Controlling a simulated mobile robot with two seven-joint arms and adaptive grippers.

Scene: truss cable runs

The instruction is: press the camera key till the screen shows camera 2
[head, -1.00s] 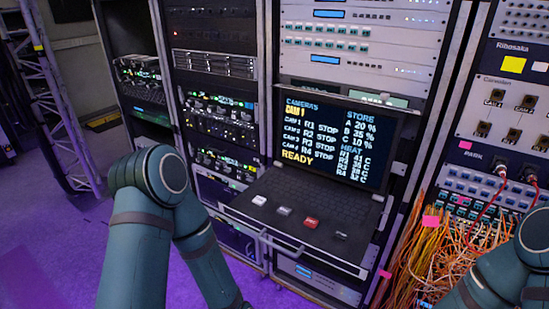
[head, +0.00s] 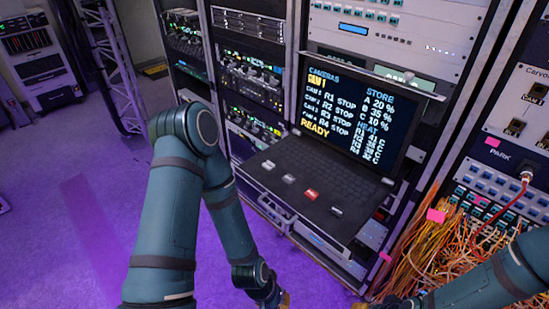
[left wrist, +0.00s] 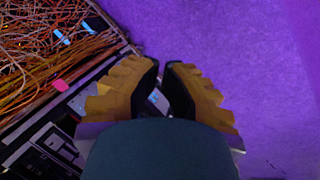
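The screen (head: 350,112) stands open above a dark keyboard drawer. Its left column reads CAMERAS, with a highlighted yellow "CAM 1" under it. On the drawer's front edge sit a white key (head: 268,164), a pale grey key (head: 289,179), a red key (head: 311,195) and a dark grey key (head: 337,211). Their labels are too small to read. My left gripper (left wrist: 162,66) is shut, empty, its tips almost together; in the head view (head: 282,300) it is low in front of the rack, below the drawer. My right gripper (head: 364,305) barely shows at the bottom edge.
The drawer handle (head: 275,214) juts out below the keys. Orange cables (head: 450,245) spill at the right, near my right arm. A truss (head: 108,70) stands at the left. Purple floor (head: 60,220) is open in front of the racks.

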